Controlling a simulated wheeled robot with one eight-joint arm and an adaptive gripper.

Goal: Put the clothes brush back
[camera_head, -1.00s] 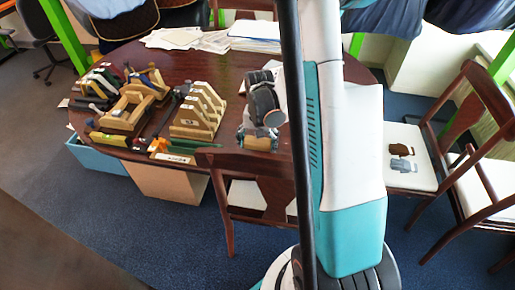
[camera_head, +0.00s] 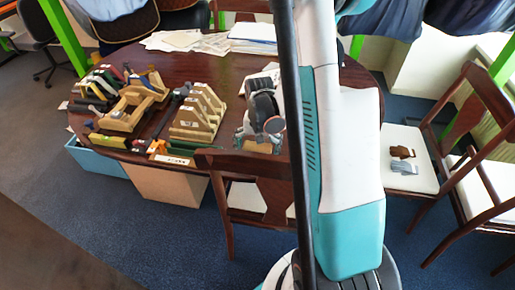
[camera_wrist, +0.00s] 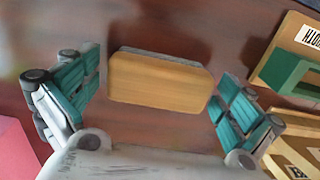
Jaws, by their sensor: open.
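The clothes brush (camera_wrist: 160,78) appears in the wrist view as a tan wooden block with a grey strip along its far edge. It lies on the dark red-brown table top. My gripper (camera_wrist: 162,95) is open, with one teal-padded finger on each side of the brush. A gap shows on the left side; on the right the finger is close to the block's corner, and I cannot tell whether they touch. In the head view my gripper (camera_head: 262,118) is low over the table, right of a wooden slotted rack (camera_head: 196,118). The brush is hard to make out there.
A wooden stand with a green part (camera_wrist: 288,72) is close right of my gripper in the wrist view. Tools and a wooden holder (camera_head: 128,112) crowd the table's left. Papers (camera_head: 185,40) lie at the back. A chair back (camera_head: 245,168) stands at the near edge.

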